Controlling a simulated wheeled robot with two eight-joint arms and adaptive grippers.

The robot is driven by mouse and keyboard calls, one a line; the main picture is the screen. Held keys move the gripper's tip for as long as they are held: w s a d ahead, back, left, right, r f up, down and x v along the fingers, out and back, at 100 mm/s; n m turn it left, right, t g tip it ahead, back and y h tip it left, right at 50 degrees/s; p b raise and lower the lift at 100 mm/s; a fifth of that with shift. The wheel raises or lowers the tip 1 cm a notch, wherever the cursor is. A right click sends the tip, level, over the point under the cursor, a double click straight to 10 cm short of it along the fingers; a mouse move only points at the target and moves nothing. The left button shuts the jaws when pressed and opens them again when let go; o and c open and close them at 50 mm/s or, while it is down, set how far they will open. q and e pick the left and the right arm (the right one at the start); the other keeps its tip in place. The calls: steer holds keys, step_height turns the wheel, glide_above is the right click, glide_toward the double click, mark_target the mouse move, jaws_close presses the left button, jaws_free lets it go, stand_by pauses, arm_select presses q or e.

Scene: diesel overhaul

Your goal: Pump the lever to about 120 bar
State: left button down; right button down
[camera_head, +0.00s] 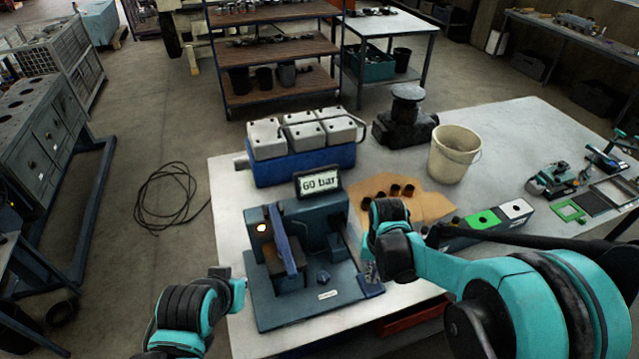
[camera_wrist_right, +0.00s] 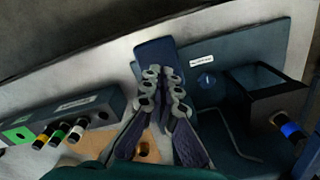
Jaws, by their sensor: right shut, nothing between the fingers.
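The teal test stand (camera_head: 310,300) sits at the table's front left, and its display (camera_head: 318,181) reads 60 bar. The lever's flat blue end (camera_head: 371,287) shows at the stand's right front; its rod is partly hidden behind my right gripper. In the right wrist view the blue end (camera_wrist_right: 154,52) lies just beyond the fingertips. My right gripper (camera_head: 371,270) is shut and empty, with its tips over or against the lever end; I cannot tell whether they touch. My left gripper (camera_head: 240,290) is at the stand's left front; its fingers hardly show.
A blue crate with white-topped blocks (camera_head: 302,165) stands behind the stand. A cardboard sheet (camera_head: 427,207) with dark cylinders, a long box with green and white squares (camera_head: 485,222) and a bucket (camera_head: 455,154) are to the right. A cable (camera_head: 165,195) lies on the floor.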

mark_target(369, 286)
steer(key=shift+w+f+b, duration=0.2)
steer(key=shift+f+b, duration=2.9)
steer(key=shift+f, duration=0.3)
steer(key=r+p, duration=0.1)
steer(key=r, duration=0.1)
steer(key=r+p, duration=0.4)
steer(key=r, duration=0.1)
steer(key=shift+s+d, duration=0.1)
steer(key=shift+s, duration=0.3)
steer(key=shift+f, duration=0.1)
steer(key=shift+r+p, duration=1.35)
steer(key=shift+r, duration=0.7)
